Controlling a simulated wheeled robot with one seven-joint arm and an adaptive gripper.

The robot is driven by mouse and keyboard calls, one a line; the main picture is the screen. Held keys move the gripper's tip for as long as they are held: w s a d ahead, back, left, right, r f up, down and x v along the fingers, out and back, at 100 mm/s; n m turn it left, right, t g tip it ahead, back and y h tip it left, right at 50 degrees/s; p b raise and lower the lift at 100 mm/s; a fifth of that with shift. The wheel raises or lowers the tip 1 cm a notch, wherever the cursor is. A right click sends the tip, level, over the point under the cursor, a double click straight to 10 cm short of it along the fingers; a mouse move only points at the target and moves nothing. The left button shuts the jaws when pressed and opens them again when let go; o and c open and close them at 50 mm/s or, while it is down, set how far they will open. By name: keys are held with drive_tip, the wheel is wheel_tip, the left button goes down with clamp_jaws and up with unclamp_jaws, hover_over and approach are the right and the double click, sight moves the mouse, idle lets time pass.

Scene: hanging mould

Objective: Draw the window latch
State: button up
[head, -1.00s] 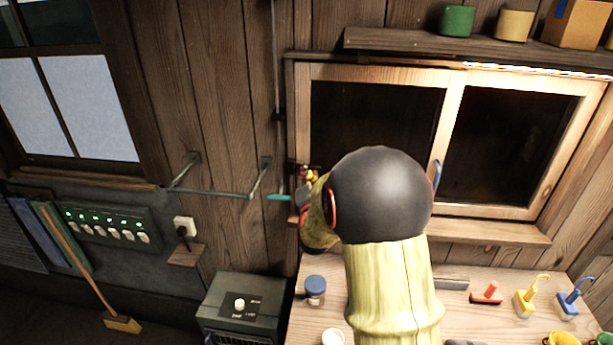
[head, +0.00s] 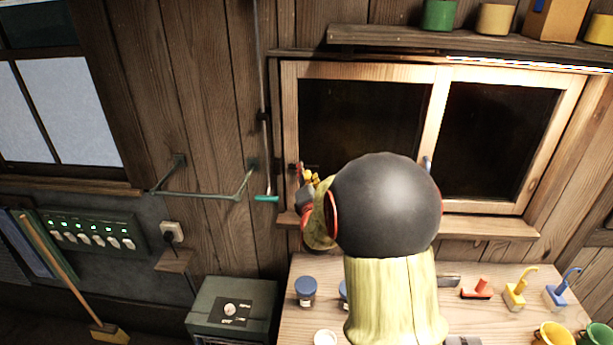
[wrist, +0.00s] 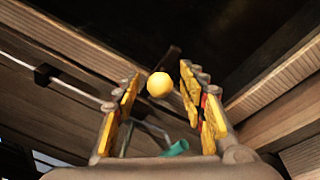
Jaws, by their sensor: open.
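A round yellow knob (wrist: 160,85) sits on a short dark bar in the wrist view and appears to be the window latch. The knob is between the spread yellow-padded fingers of my gripper (wrist: 163,74), with space on both sides. In the head view my gripper (head: 310,178) is at the left side of the wooden window frame (head: 291,110), seen side-on. My dark round arm joint hides part of the window and sill. The latch itself is hard to make out in the head view.
A thin rod with a green grip (head: 266,198) hangs just left of the window, near a wall bracket (head: 205,195). Below, a workbench (head: 300,325) holds blue-lidded jars (head: 306,291), brushes and cups. A shelf (head: 400,37) runs above the window.

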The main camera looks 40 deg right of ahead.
drive_tip(key=shift+s, duration=0.1)
drive_tip(key=v, duration=1.1)
drive_tip(key=shift+s+a, duration=0.25)
drive_tip(key=shift+a, duration=0.1)
drive_tip(key=s+a+f+m+g+y+b, duration=0.1)
drive_tip(key=s+a+f+m+g+y, duration=0.25)
drive_tip(key=f+m, duration=0.4)
drive_tip(key=s+a+f+m+g+y, duration=0.2)
drive_tip(key=a+f+m+g+y, duration=0.1)
drive_tip(key=a+f+m, duration=0.4)
drive_tip(key=s+a+m+y+b, duration=0.1)
drive_tip(key=s+a+b, duration=0.3)
drive_tip(key=a, duration=0.3)
drive_tip(key=s+a+g+y+b, duration=0.1)
drive_tip(key=s+a+y+b, duration=0.1)
drive_tip(key=s+a+b, duration=0.2)
drive_tip(key=s+a+m+g+y+b, duration=0.1)
drive_tip(key=s+a+b, duration=0.3)
drive_tip(key=a, duration=0.6)
drive_tip(key=shift+s+a+m+b, duration=0.3)
drive_tip(key=shift+s+m+b, duration=0.1)
drive_tip(key=shift+b, duration=0.4)
